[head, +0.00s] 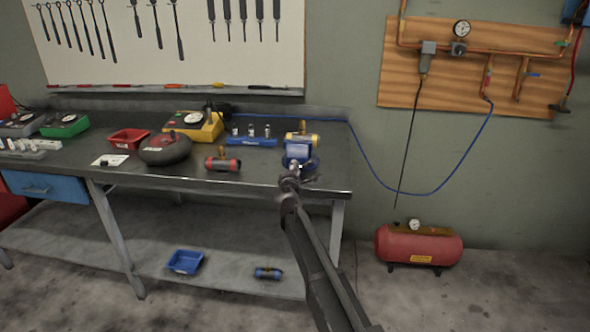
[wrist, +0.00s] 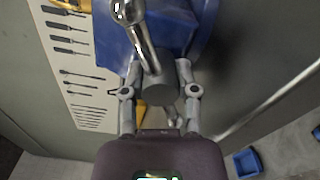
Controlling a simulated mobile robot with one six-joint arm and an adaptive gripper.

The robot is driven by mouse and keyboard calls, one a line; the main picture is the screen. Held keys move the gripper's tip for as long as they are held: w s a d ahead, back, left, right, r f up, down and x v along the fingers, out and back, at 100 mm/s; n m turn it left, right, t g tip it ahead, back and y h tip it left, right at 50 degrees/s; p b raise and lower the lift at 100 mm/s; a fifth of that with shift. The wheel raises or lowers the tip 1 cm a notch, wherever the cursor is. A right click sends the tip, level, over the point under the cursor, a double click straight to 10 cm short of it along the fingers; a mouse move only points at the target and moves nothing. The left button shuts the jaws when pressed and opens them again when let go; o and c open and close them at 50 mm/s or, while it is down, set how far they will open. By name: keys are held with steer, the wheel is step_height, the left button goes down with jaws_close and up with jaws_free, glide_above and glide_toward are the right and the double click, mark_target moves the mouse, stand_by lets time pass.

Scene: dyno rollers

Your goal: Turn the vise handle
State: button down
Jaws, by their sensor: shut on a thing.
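The blue vise (head: 298,151) stands at the right end of the workbench, near its front edge. In the wrist view the blue vise body (wrist: 185,35) fills the top middle. Its metal handle (wrist: 146,45) is a bar with a ball end, running slantwise through a grey round hub (wrist: 157,88). My gripper (head: 294,172) reaches up to the vise front from below right. In the wrist view the fingers of my gripper (wrist: 158,80) sit on both sides of the hub and handle, shut on them. The exact contact points are partly hidden.
The workbench (head: 255,180) holds a red-ended cylinder (head: 222,164), a dark round part (head: 165,149) and a yellow box (head: 193,127) left of the vise. A lower shelf (head: 215,278) carries a blue bin (head: 185,262). A red air tank (head: 420,246) stands on the floor at right.

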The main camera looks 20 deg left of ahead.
steer(key=shift+m, duration=2.2)
steer(key=shift+c, duration=1.9)
jaws_free()
steer(key=shift+s, duration=0.1)
steer(key=v, duration=1.1)
steer(key=shift+s, duration=0.4)
